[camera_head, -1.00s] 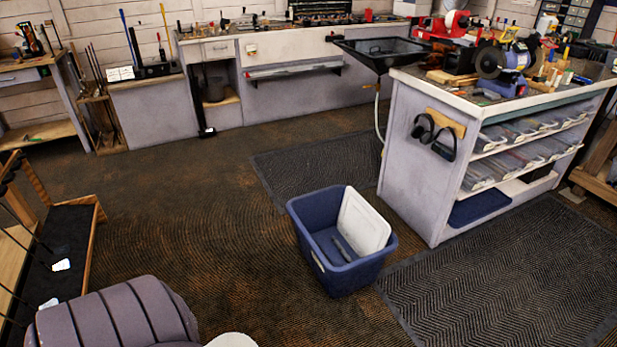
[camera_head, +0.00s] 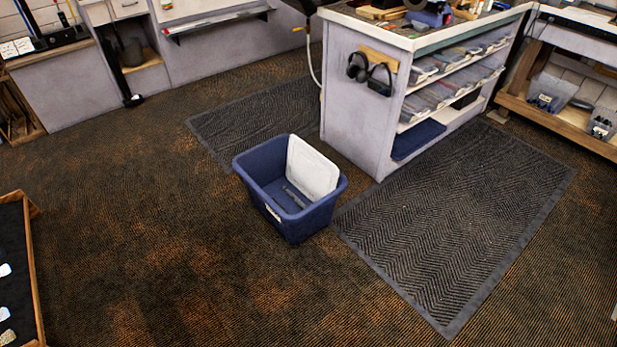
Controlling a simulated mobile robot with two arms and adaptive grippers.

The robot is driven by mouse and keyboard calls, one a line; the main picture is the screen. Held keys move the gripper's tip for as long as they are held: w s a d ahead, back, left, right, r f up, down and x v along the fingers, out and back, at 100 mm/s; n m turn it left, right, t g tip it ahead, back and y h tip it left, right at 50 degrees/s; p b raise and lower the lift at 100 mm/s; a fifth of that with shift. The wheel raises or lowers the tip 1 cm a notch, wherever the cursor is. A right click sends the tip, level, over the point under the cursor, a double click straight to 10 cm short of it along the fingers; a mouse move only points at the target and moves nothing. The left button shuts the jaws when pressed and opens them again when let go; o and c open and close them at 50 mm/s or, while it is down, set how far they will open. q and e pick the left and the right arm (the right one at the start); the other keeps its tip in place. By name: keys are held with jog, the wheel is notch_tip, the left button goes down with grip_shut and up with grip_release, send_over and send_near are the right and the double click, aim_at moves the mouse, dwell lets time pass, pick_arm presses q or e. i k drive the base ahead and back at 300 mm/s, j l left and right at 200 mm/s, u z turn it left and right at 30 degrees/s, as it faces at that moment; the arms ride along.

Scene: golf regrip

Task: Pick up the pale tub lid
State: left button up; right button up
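The pale tub lid (camera_head: 312,167) is a white, flat, rounded rectangle. It stands tilted inside a blue tub (camera_head: 296,226), leaning against the tub's right back side, with its upper edge above the rim. The tub sits on the floor near the middle of the view. A thin greyish item (camera_head: 296,197) lies inside the tub at the foot of the lid; I cannot tell what it is. Neither of my grippers shows.
A pale workbench island (camera_head: 362,124) with shelves of clear boxes stands behind the tub at the right. Dark ribbed mats (camera_head: 470,215) lie beside it. A wood-edged black tray (camera_head: 14,262) is at the left edge. The brown floor in front of the tub is clear.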

aim_at(311, 174)
jog(key=i+l+u, duration=0.1)
jog(key=u, duration=0.35)
jog(key=i+l+u, duration=0.15)
jog(key=u, duration=0.25)
jog(key=i, duration=0.1)
